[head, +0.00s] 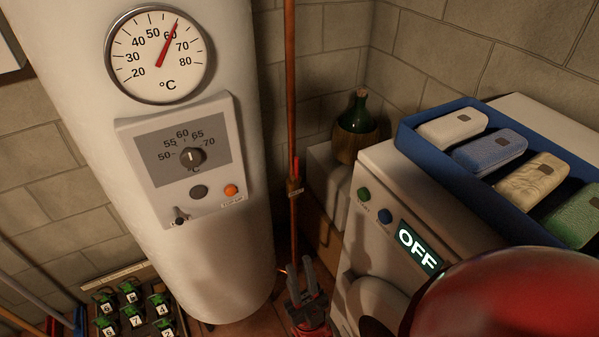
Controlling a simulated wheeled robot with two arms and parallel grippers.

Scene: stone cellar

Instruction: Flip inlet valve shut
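A copper pipe (290,80) runs upright between the white boiler tank and the grey machine. The inlet valve (294,187) appears to be the fitting on this pipe, with a small tag too small to read. Its red lever (296,167) stands upright, roughly in line with the pipe. My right gripper (302,270) is low in the picture, below the valve and apart from it. Its grey fingers look spread with nothing between them. My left gripper is not in view.
The boiler tank (230,270) with dial and thermostat panel (145,145) stands left of the pipe. The grey machine (375,165), its display reading OFF, and a blue tray (412,143) of cloth-like bundles are at right. A green bottle (359,112) stands behind. Numbered green-topped items (130,312) sit lower left.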

